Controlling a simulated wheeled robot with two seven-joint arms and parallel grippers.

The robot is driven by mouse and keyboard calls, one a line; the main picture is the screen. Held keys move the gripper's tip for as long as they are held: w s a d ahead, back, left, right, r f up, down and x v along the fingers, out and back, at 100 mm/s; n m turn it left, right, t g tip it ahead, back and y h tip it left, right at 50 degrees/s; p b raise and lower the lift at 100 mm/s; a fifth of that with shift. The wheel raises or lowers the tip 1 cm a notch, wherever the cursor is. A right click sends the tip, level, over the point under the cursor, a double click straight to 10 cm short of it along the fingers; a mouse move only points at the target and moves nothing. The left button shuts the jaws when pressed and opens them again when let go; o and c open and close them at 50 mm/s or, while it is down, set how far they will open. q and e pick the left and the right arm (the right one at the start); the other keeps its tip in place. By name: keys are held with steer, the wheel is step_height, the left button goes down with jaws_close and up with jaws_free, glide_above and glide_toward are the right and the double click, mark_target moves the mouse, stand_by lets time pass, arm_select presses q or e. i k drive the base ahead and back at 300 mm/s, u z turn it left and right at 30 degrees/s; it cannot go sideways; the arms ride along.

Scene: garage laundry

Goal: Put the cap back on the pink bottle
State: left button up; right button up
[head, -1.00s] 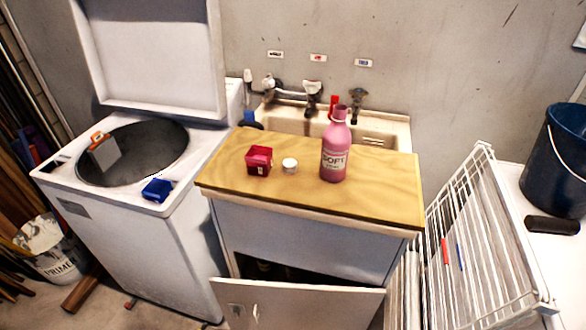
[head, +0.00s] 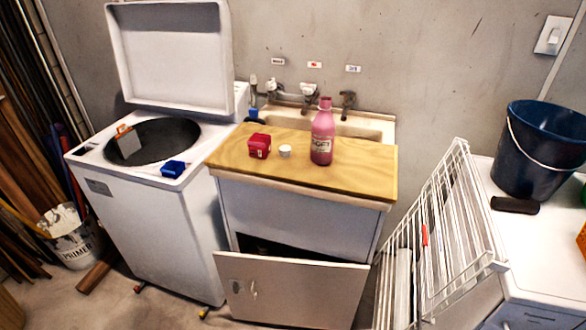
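The pink bottle (head: 322,138) stands upright and uncapped on the wooden top (head: 240,153) of the cabinet, its label reading "SOFT". A small white cap (head: 285,151) lies on the same top to the left of the bottle, apart from it. Neither of my grippers is in view.
A red box (head: 260,146) sits left of the cap. The cabinet's front door (head: 290,290) hangs open below. An open washer (head: 140,215) stands left, a white wire rack (head: 440,240) right, and a dark bucket (head: 545,150) on a white surface further right. Taps and a sink are behind.

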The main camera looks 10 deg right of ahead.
mark_target(324, 125)
steer(key=u, duration=0.55)
steer(key=i, duration=1.3)
steer(key=z, duration=0.55)
